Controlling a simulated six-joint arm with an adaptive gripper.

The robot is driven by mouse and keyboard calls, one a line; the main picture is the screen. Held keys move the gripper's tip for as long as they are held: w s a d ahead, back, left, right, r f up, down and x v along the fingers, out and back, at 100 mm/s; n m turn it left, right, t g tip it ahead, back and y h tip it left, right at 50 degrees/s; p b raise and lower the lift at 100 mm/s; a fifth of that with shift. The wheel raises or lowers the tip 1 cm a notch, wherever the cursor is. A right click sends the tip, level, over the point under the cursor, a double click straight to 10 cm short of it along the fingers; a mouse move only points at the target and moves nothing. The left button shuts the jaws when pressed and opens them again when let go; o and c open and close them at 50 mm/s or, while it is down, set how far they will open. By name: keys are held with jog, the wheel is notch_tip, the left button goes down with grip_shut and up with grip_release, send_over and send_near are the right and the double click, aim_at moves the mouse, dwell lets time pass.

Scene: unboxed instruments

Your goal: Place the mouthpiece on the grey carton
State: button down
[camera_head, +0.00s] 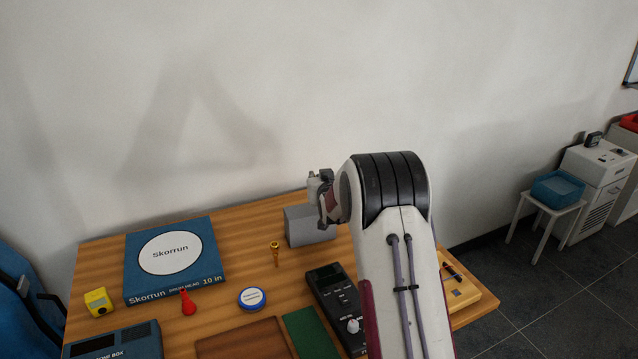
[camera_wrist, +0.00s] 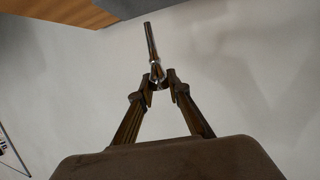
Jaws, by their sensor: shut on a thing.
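The grey carton (camera_head: 298,228) stands at the back of the wooden table, partly hidden by my arm. My gripper (camera_head: 320,188) is above and just behind its right part in the head view; the exact gap cannot be told. In the wrist view my gripper (camera_wrist: 158,82) is shut on a slim, dark silvery mouthpiece (camera_wrist: 151,42), whose narrow shank sticks out beyond the fingertips. The held piece is not clear in the head view. A gold mouthpiece-like piece (camera_head: 275,252) is on the table left of the carton, apart from my gripper.
A blue Skorrun box (camera_head: 130,255), red bulb (camera_head: 187,302), yellow device (camera_head: 98,302) and round blue-white tin (camera_head: 252,298) lie to the left. A black device (camera_head: 335,295) is in front of the carton. The wall is close behind the table (camera_head: 225,262).

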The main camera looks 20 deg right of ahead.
jog(key=shift+f, duration=0.95)
jog(key=shift+f, duration=0.15)
jog(key=c, duration=1.9)
grip_release()
jog(key=v, duration=1.2)
jog(key=shift+r, duration=0.25)
